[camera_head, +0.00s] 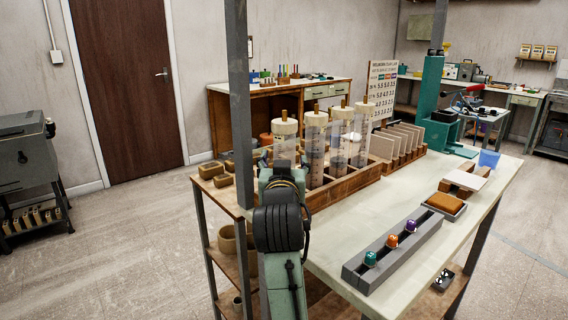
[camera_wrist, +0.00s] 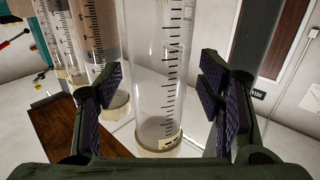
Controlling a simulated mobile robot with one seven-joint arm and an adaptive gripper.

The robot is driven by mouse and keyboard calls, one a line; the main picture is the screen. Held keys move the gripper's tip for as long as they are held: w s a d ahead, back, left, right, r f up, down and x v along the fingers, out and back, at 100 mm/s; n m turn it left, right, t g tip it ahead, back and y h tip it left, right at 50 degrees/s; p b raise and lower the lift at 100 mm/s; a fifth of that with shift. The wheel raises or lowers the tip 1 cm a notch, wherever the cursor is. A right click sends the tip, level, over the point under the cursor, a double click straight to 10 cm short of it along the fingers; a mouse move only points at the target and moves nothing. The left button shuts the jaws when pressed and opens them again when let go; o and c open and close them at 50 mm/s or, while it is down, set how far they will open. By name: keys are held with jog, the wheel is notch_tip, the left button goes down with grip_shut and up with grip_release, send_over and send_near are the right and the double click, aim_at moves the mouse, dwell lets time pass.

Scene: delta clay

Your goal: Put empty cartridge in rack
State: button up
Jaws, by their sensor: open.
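Several tall clear graduated cartridges stand in a row on the wooden rack (camera_head: 345,190), with pale caps and wooden knobs on top in the head view. The nearest, at the row's left end, is the clear cartridge (camera_head: 285,148) by my gripper (camera_head: 283,178). In the wrist view this see-through cartridge (camera_wrist: 158,70) looks empty and sits between the spread fingers of my gripper (camera_wrist: 162,85), with a gap on both sides. Another cartridge (camera_wrist: 97,35) in the wrist view holds brownish stuff. My arm hides the lower part of the near cartridge in the head view.
A grey block (camera_head: 400,250) with teal, orange and purple capped pieces lies at the front right. A wooden holder with upright boards (camera_head: 400,145) stands behind the rack, near a green press (camera_head: 432,100). A grey post (camera_head: 240,100) rises close left of my arm.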

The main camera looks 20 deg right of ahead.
jog(key=v, duration=0.7)
jog(key=shift+s+a, duration=0.15)
jog(key=shift+s, duration=0.1)
dwell(0.4)
